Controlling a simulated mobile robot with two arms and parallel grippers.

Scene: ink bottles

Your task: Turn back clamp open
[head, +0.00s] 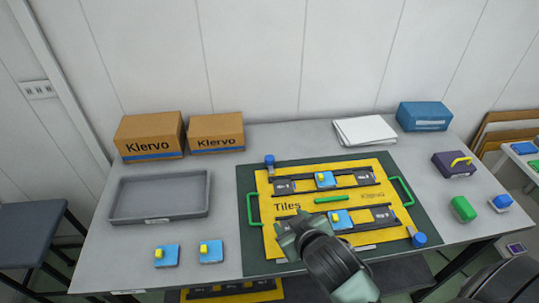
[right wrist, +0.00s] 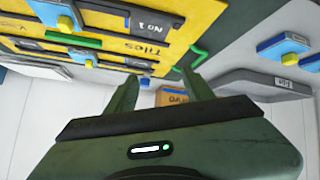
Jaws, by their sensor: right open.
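The back clamp (head: 269,160) is a blue knob on a grey post at the back left corner of the yellow Tiles board (head: 300,222). A small blue knob, seemingly the same clamp, shows between my fingers in the right wrist view (right wrist: 145,81). A second blue-knobbed clamp (head: 419,240) stands at the board's front right corner. My right gripper (head: 287,235) is open and empty over the board's front left part, well in front of the back clamp. It also shows in the right wrist view (right wrist: 160,78). My left gripper is not in view.
The board has green handles (head: 253,209) and black rails (head: 350,178) with blue-and-yellow pieces. A grey tray (head: 160,217) lies left, two Klervo boxes (head: 149,136) behind it. White sheets (head: 364,131) and a blue box (head: 424,116) stand back right. Blue blocks (head: 166,257) lie front left.

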